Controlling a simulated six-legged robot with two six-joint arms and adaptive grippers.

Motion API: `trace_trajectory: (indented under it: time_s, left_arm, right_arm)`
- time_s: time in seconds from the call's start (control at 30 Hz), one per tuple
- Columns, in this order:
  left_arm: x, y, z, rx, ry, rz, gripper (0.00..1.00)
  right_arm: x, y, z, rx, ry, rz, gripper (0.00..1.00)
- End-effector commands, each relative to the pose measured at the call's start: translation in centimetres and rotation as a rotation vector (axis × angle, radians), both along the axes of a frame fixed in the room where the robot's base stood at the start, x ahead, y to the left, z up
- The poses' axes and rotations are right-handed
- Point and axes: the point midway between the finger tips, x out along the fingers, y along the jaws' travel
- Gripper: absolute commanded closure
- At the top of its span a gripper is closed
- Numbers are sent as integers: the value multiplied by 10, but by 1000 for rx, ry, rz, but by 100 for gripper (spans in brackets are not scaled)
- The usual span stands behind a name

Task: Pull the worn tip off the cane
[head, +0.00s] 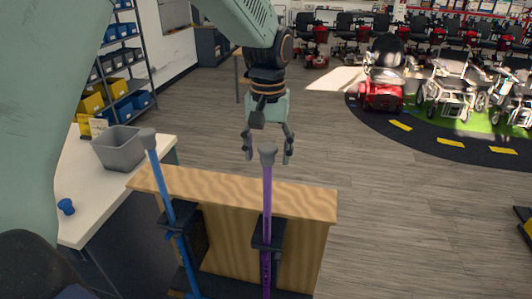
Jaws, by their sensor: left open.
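A purple cane (267,205) stands upright in a dark clamp (269,234) on a wooden panel, with a grey tip (267,150) on its upper end. A blue cane (162,190) stands slightly tilted in another clamp to the left, also with a grey tip (147,137) on top. I cannot tell from here which tip is worn. My left gripper (268,157) is open and points down. Its fingers show on either side of the purple cane's tip, seemingly behind it, with no contact visible. My right gripper is not in view.

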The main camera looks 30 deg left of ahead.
Motion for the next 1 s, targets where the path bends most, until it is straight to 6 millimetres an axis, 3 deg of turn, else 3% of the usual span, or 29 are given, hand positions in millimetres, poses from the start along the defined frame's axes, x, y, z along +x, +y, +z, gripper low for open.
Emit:
trace_trajectory:
  time_s: [0.63,1.0]
  left_arm:
    - [-1,2,0,1,0,0,36]
    - [-1,2,0,0,0,0,67]
  right_arm:
    - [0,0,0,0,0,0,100]
    - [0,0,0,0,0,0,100]
